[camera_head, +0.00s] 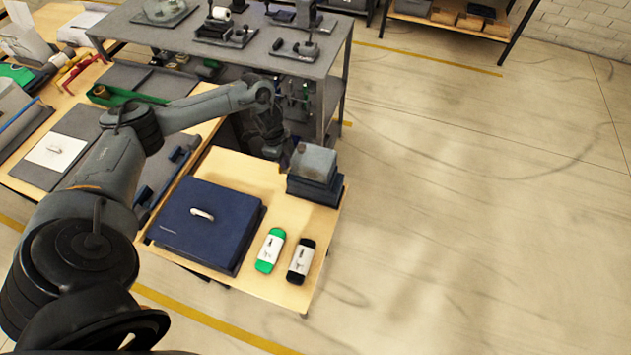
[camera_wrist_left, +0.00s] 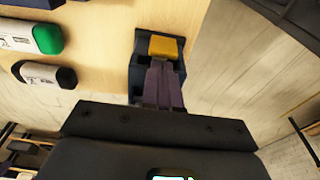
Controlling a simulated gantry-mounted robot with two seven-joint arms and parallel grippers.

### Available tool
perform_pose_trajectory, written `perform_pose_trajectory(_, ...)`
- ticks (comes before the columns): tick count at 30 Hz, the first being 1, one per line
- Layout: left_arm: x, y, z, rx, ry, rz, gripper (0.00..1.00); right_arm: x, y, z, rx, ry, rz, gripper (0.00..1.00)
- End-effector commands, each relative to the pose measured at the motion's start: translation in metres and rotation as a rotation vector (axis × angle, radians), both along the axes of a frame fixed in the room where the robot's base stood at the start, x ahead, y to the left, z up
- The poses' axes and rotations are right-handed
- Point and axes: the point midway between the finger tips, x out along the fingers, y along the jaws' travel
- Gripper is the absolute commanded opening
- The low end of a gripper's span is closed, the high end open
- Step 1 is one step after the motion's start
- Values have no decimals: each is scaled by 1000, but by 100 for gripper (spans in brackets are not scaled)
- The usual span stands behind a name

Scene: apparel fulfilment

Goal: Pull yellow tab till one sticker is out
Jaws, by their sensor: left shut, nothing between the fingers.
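The sticker dispenser is a dark blue block with a grey top (camera_head: 314,160) at the back right corner of the wooden table in the head view. In the left wrist view, its dark blue body (camera_wrist_left: 136,72) surrounds a yellow tab (camera_wrist_left: 164,46). The yellow tab does not show in the head view. My left gripper (camera_head: 284,157) is just left of the dispenser. In the left wrist view, its fingers (camera_wrist_left: 163,64) are shut with nothing between them, and their tips point at the tab's near edge. I cannot tell whether they touch it. No sticker shows out. My right gripper is not in view.
A dark blue flat box (camera_head: 225,238) with a small white piece lies on the same wooden table (camera_head: 250,172). A green-ended pack (camera_head: 270,250) and a black-ended pack (camera_head: 301,261) lie near the front right. A grey bench (camera_head: 290,68) stands behind.

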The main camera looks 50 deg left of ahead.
Motion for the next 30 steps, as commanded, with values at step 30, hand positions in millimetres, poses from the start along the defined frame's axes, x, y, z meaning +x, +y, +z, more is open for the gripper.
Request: perform_pose_trajectory(30, -3, 1, -34, 7, 6, 3, 0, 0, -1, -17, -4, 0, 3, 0)
